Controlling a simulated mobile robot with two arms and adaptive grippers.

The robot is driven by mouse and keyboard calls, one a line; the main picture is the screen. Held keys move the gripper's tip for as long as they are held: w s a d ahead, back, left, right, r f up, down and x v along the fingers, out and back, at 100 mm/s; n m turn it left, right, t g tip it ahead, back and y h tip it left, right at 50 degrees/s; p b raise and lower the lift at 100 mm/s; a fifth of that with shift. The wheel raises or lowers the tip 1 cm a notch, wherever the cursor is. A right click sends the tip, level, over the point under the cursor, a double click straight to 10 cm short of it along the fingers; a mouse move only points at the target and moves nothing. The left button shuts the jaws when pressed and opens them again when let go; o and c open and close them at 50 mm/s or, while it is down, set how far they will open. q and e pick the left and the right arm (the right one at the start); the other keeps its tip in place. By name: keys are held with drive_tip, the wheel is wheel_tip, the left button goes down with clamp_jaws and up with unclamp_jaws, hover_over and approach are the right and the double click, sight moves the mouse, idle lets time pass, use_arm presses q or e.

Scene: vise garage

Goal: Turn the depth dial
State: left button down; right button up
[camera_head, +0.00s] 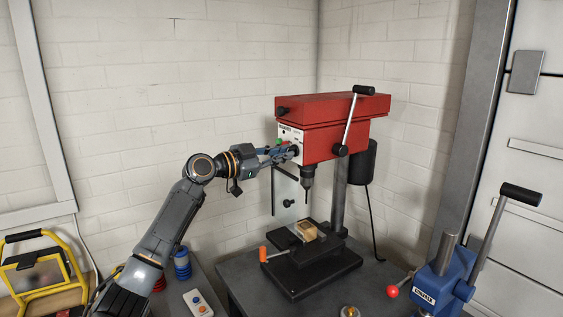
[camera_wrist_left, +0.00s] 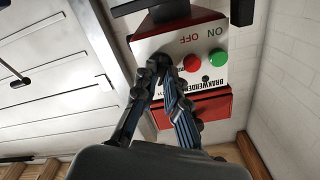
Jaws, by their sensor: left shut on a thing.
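A red drill press (camera_head: 330,108) stands on a dark bench, with its white front panel showing in the wrist view (camera_wrist_left: 160,45). My left gripper (camera_head: 291,153) reaches in from the left to this panel. In the wrist view its two fingertips (camera_wrist_left: 163,66) come close together at the panel, beside the red button (camera_wrist_left: 192,63) and green button (camera_wrist_left: 218,58). They are shut on the depth dial, which the fingers almost wholly hide. Its marks cannot be read. My right gripper is not in view.
A clear guard (camera_head: 285,190) hangs below the panel near the chuck (camera_head: 306,182). A feed lever (camera_head: 349,122) is at the press's right. A wood block (camera_head: 307,231) sits in a small vise below. A blue lever tool (camera_head: 440,284) stands at right, a yellow work lamp (camera_head: 40,268) at left.

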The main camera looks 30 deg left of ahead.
use_arm(q)
drive_tip(key=n+p, duration=0.2)
drive_tip(key=n, duration=1.6)
drive_tip(key=shift+n, duration=0.3)
idle(0.3)
drive_tip(key=c, duration=1.4)
unclamp_jaws()
drive_tip(key=shift+a, duration=0.1)
